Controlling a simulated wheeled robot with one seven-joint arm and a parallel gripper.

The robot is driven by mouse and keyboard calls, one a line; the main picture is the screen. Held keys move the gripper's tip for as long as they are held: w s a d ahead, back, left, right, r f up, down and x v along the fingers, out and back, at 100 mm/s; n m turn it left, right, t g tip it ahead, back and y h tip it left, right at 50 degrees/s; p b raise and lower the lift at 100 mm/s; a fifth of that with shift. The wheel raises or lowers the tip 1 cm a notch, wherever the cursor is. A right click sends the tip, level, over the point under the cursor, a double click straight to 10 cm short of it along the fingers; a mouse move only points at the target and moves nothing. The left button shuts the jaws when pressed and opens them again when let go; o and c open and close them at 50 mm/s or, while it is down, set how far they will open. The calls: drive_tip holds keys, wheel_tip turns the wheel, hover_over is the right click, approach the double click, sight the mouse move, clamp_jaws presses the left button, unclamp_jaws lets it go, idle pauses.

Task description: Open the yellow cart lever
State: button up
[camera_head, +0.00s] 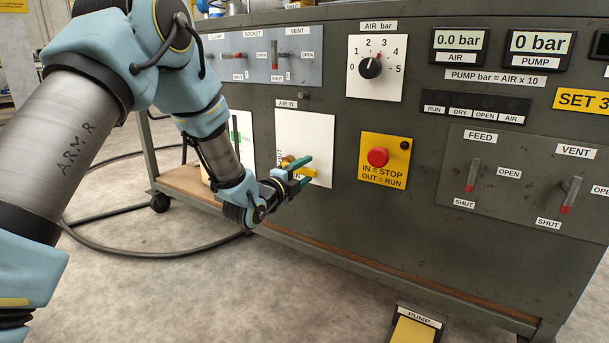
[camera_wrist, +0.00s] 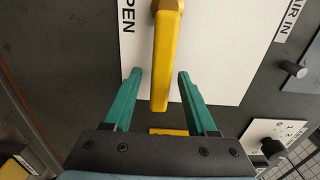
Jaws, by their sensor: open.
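The yellow cart lever (camera_head: 310,172) sits on a white AIR IN panel (camera_head: 318,130) of the dark cart. Its brass pivot is at its left end and it points right, roughly level. In the wrist view the lever (camera_wrist: 167,65) extends from the pivot at the top down between my fingers. My gripper (camera_wrist: 160,74) is open, with one green finger on each side of the lever. Gaps show on both sides, the smaller on the right. In the head view my gripper (camera_head: 304,172) partly hides the lever and the OPEN label; a SHUT label stands near the pivot.
A yellow plate with a red stop button (camera_head: 378,157) is right of the lever. A black knob (camera_head: 303,96) sticks out above its panel. An air dial (camera_head: 370,67) and small FEED (camera_head: 472,174) and VENT (camera_head: 571,194) levers are further off. A pump pedal (camera_head: 414,327) is on the floor.

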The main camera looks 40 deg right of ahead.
drive_tip(key=shift+c, duration=0.2)
clamp_jaws()
idle(0.3)
idle(1.0)
